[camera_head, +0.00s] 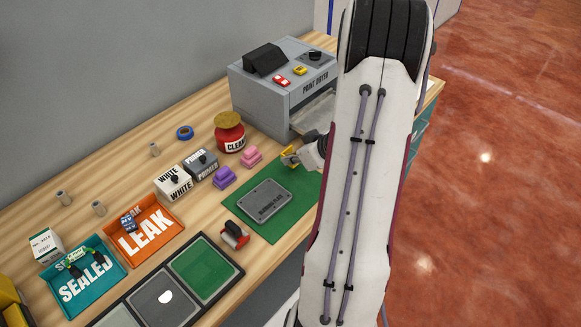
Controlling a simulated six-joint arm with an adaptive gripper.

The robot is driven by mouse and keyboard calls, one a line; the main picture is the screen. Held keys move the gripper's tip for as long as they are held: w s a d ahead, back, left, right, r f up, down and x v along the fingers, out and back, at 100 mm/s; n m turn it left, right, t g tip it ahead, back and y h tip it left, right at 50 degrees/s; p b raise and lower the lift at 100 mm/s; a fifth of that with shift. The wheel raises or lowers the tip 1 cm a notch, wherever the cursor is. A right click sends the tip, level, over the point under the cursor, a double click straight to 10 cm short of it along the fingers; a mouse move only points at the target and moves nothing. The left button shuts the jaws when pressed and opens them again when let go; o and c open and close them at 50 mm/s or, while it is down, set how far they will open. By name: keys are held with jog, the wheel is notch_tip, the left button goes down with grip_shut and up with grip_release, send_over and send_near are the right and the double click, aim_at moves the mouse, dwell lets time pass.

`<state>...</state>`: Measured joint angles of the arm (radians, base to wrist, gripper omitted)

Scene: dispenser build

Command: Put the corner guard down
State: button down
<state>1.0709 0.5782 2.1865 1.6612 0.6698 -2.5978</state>
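A small yellow piece, which looks like the corner guard (289,156), is at the tips of my gripper (295,157), near the right back edge of the green mat (237,218). My gripper appears shut on it, but the fingers are small and partly hidden by my arm. I cannot tell whether the yellow piece touches the mat or the table. A grey plate (264,199) with raised lettering lies on the mat, to the left of and nearer than my gripper.
Pink blocks (252,157), purple blocks (224,178) and a red jar (229,137) are to the left.

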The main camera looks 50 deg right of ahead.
aim_at(294, 166)
jog(key=shift+f, duration=0.15)
jog(key=shift+f, duration=1.75)
jog(key=shift+f, duration=0.1)
jog(key=c, duration=2.3)
grip_release()
jog(key=shift+s+r, duration=0.45)
jog(key=shift+r, duration=0.1)
jog(key=shift+v, duration=5.35)
